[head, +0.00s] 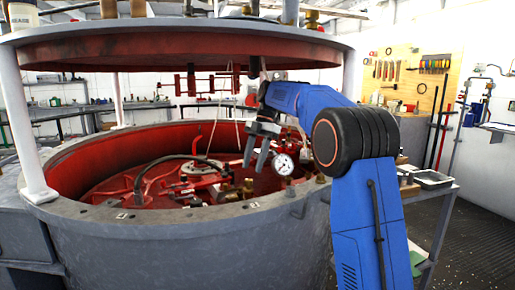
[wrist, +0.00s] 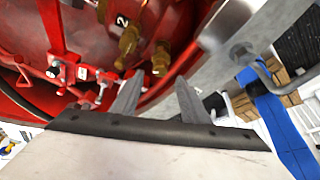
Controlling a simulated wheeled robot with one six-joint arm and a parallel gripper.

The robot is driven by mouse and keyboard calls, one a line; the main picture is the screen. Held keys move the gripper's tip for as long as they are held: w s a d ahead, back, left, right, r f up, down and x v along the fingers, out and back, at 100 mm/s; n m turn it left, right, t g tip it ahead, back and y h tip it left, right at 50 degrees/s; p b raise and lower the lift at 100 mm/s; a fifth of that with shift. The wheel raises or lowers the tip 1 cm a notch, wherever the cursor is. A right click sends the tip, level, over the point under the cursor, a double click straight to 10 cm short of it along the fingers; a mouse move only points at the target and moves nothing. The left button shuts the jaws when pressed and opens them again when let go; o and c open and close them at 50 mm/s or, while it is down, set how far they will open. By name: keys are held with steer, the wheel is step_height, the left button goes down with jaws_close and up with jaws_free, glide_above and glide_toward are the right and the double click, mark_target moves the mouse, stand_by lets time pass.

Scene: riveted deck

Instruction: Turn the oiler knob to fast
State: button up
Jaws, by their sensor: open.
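My gripper (head: 256,153) is open and empty, its fingers pointing down over the near right part of the red-lined drum. It also shows in the wrist view (wrist: 156,88), with the two fingers apart. Beyond the fingertips in the wrist view are a brass fitting (wrist: 129,40) beside a label "2" and a second brass fitting (wrist: 161,58). Small brass fittings (head: 248,186) show below the gripper in the head view. I cannot tell which part is the oiler knob, and no "fast" marking is readable. The fingers appear apart from the brass fittings.
The grey drum rim (head: 215,222) runs around the red interior. A round white gauge (head: 283,164) stands right of my gripper. A large round lid (head: 180,45) hangs above on posts. A dark hose (head: 165,160) curves inside. A side table (head: 430,180) stands right.

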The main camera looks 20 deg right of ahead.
steer(key=v, duration=0.7)
